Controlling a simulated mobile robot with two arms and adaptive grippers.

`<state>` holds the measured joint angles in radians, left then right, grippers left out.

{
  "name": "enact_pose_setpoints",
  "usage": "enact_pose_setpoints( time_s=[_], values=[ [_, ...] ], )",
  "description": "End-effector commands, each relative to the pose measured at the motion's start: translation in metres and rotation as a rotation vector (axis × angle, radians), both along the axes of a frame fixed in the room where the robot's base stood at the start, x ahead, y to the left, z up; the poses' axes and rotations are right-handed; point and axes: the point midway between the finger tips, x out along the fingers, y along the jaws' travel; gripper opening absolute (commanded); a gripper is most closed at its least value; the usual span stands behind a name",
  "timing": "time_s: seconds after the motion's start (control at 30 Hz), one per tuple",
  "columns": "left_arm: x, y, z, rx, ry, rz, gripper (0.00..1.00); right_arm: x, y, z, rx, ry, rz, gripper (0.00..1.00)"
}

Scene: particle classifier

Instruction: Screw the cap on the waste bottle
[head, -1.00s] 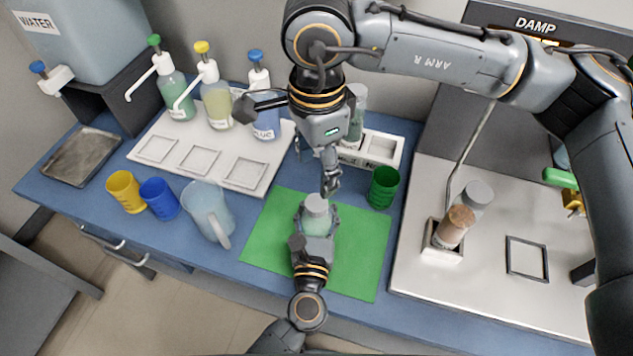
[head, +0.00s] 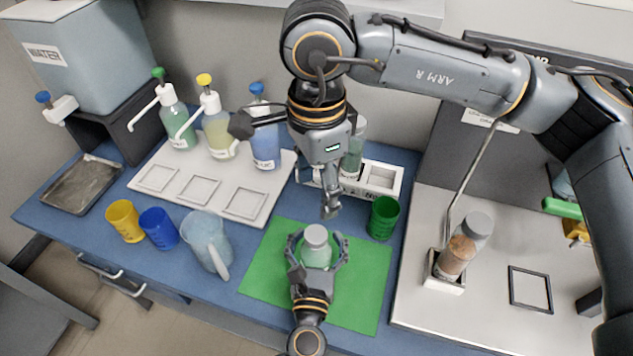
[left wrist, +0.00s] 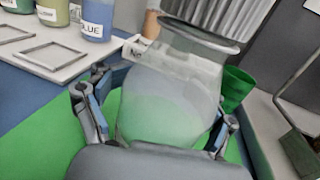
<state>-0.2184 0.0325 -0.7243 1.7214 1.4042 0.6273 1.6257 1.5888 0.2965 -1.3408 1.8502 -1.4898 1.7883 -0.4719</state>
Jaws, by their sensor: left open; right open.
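The waste bottle (head: 316,258), translucent with pale green contents, stands upright on the green mat (head: 365,285). A pale grey cap (head: 316,236) appears to sit on its top; how tightly it is seated I cannot tell. My left gripper (head: 318,244) is open, with its fingers spread on both sides of the bottle. My right gripper (head: 330,210) is open and empty, pointing down just behind and above the cap in the head view.
A green cup (head: 383,218) stands right of the mat's back edge. A white rack (head: 380,178) is behind. A pitcher (head: 206,240), a blue cup (head: 159,226) and a yellow cup (head: 124,220) stand left. A metal plate with a jar holder (head: 443,280) is right.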

Motion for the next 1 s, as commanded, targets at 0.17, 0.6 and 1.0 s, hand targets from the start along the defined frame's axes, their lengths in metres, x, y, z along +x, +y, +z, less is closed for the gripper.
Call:
enact_pose_setpoints(
  time_s=[0.17,0.6,1.0],
  values=[
    [-0.004,0.000,0.000,0.000,0.001,0.000,0.77,0.000,0.000,0.000,0.000,0.000,0.000,0.60],
    [-0.085,0.008,-0.001,0.001,0.003,-0.002,0.77,0.000,0.000,0.000,0.000,0.000,0.000,0.60],
    [-0.120,0.011,0.000,0.000,0.000,0.000,0.77,0.000,0.000,0.000,0.000,0.000,0.000,0.60]
  ],
)
